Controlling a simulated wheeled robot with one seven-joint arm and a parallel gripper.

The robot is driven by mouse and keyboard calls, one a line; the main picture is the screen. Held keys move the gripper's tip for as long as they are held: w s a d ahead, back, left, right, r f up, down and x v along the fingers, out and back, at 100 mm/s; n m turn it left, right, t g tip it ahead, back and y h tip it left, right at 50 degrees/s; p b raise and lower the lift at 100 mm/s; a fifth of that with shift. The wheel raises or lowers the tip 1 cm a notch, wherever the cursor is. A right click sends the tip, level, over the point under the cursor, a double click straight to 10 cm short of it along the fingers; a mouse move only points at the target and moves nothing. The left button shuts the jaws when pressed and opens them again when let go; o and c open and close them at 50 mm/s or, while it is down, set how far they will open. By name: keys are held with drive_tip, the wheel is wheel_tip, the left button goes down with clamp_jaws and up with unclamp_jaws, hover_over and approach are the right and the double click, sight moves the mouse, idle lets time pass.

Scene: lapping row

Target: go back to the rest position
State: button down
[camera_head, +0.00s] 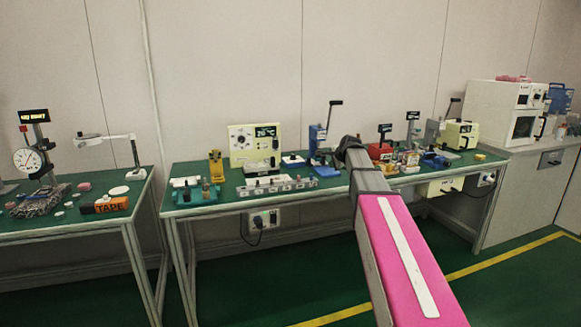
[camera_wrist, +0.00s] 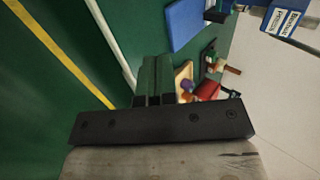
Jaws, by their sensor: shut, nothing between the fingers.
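My gripper (camera_wrist: 155,78) shows in the wrist view with its two fingers together and nothing between them. In the head view my pink arm reaches up from the bottom right, and its dark far end (camera_head: 349,147) is in front of the middle green-topped bench (camera_head: 228,203). The fingertips are hard to make out in the head view. In the wrist view the fingers are seen against green, with a small wooden tray (camera_wrist: 184,75) just to their right. I cannot tell how high the gripper is above the bench.
A blue press (camera_head: 316,143) with a lever stands left of my arm's end. Red and blue devices and a yellow machine (camera_head: 460,135) stand right of it. A left bench (camera_head: 60,232) holds a dial gauge. A white oven (camera_head: 505,108) is far right. Green floor is open in front.

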drive_tip(key=s+f+n+g+h, duration=0.1)
drive_tip(key=s+f+n+g, duration=0.3)
drive_tip(key=s+f, duration=1.2)
drive_tip(key=s+f+n+g+h, duration=0.2)
drive_tip(key=s+f+n+g, duration=0.3)
drive_tip(key=s+f+n, duration=0.5)
drive_tip(key=s+f, duration=0.6)
drive_tip(key=s, duration=0.6)
